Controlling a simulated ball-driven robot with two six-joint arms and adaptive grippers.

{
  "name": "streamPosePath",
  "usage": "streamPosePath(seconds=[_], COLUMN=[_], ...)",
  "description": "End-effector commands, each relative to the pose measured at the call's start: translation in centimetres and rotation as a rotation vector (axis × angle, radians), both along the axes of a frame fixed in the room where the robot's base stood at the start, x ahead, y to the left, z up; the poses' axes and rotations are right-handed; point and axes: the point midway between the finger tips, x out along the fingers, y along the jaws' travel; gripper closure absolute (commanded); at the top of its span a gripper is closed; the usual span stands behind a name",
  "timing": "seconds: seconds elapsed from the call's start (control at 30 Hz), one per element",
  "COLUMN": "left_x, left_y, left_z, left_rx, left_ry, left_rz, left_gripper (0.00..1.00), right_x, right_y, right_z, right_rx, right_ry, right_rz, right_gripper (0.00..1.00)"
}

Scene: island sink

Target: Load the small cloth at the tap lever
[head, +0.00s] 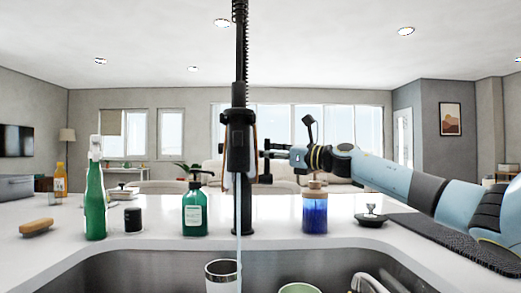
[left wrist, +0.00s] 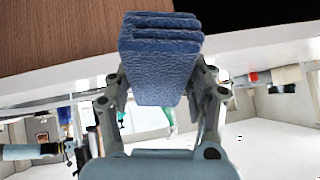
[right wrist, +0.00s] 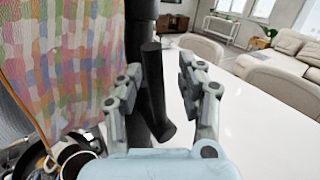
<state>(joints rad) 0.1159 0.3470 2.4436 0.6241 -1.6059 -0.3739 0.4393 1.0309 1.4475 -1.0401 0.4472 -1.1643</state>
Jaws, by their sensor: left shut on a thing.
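My left gripper (left wrist: 160,95) is shut on a folded blue cloth (left wrist: 160,65), seen in the left wrist view. The left arm does not show in the head view. The tall black tap (head: 238,150) stands behind the sink, and a thin pale stream falls below it. My right gripper (head: 272,152) is beside the tap, on its right. In the right wrist view its fingers are apart, with the black tap lever (right wrist: 155,95) between them. Whether they touch it is unclear. A checked, many-coloured cloth (right wrist: 65,65) hangs left of the lever.
On the counter stand a green spray bottle (head: 95,200), a black jar (head: 133,220), a green soap bottle (head: 194,208) and a blue bottle (head: 314,212). A brush (head: 36,227) lies at left. The sink holds a cup (head: 222,276) and a green bowl (head: 299,289).

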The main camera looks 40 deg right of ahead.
Motion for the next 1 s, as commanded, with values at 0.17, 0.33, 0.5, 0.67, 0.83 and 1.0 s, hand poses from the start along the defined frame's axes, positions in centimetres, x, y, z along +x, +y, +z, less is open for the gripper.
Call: streamPosePath(seconds=[0.17,0.33,0.5,0.67,0.83,1.0], left_x=[0.0,0.0,0.0,0.0,0.0,0.0], left_y=[0.0,0.0,0.0,0.0,0.0,0.0], left_z=[0.0,0.0,0.0,0.0,0.0,0.0], left_rx=[0.0,0.0,0.0,0.0,0.0,0.0], left_ry=[0.0,0.0,0.0,0.0,0.0,0.0], left_rz=[0.0,0.0,0.0,0.0,0.0,0.0], left_gripper=[0.79,0.79,0.79,0.79,0.79,0.79], right_x=[0.0,0.0,0.0,-0.1,-0.1,0.0], right_y=[0.0,-0.1,-0.1,-0.1,-0.1,-0.1], right_z=[2.7,6.3,8.8,9.7,9.7,9.8], right_rx=[-0.004,-0.003,-0.002,0.0,0.0,0.012], right_ry=[-0.005,-0.006,-0.003,0.001,0.002,0.002], right_rz=[-0.001,-0.001,-0.001,-0.001,-0.001,-0.002], right_gripper=[0.61,0.61,0.61,0.61,0.61,0.75])
